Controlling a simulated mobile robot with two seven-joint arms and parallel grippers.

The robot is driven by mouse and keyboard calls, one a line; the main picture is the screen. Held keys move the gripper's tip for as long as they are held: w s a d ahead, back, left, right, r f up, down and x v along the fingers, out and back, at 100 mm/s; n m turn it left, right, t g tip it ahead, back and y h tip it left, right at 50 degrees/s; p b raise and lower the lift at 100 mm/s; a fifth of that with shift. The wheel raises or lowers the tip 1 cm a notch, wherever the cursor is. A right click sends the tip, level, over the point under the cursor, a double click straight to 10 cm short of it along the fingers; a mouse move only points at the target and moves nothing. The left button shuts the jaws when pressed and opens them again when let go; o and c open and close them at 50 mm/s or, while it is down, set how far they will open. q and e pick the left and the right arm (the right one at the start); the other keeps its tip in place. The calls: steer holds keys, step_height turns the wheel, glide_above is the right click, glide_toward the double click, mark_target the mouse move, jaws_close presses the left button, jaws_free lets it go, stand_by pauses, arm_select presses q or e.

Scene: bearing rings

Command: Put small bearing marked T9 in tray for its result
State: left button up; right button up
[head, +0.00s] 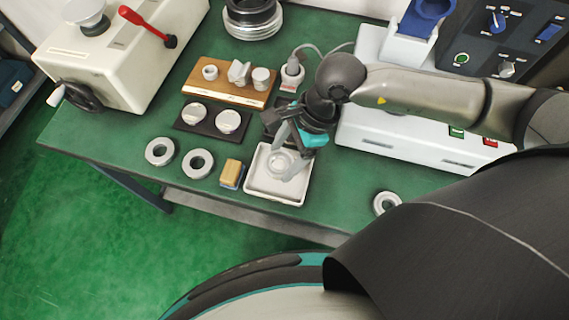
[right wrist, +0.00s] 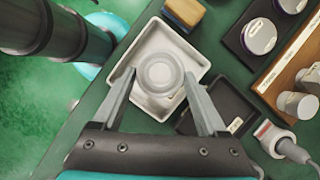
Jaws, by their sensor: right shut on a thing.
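My right gripper (head: 287,155) points down over the white tray (head: 273,197), which lies near the table's front edge. It is shut on a grey bearing ring (head: 278,163); in the right wrist view the ring (right wrist: 160,72) sits between the two fingertips, within the outline of the white tray (right wrist: 158,27). I cannot tell whether the ring touches the tray floor. A black tray (right wrist: 212,112) with a small label lies beside the white one. No T9 mark is readable. My left gripper is not in view.
Two rings (head: 160,151) (head: 198,163) lie left of a yellow-and-blue block (head: 232,173); another ring (head: 386,202) lies to the right. A wooden rack (head: 225,86) and a dark plate with discs (head: 210,123) stand behind. A white machine (head: 390,140) bounds the right.

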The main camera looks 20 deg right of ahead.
mark_target(289, 160)
steer(key=shift+f+b, duration=0.35)
steer(key=shift+f, duration=1.8)
steer(key=shift+f, duration=0.1)
steer(key=o, duration=1.6)
steer(key=shift+c, duration=0.2)
steer(key=shift+d+r, duration=0.1)
steer(key=shift+r, duration=0.25)
steer(key=p+v, duration=0.1)
steer(key=v, duration=1)
steer(key=shift+r+p, duration=0.25)
steer(key=shift+p, duration=0.05)
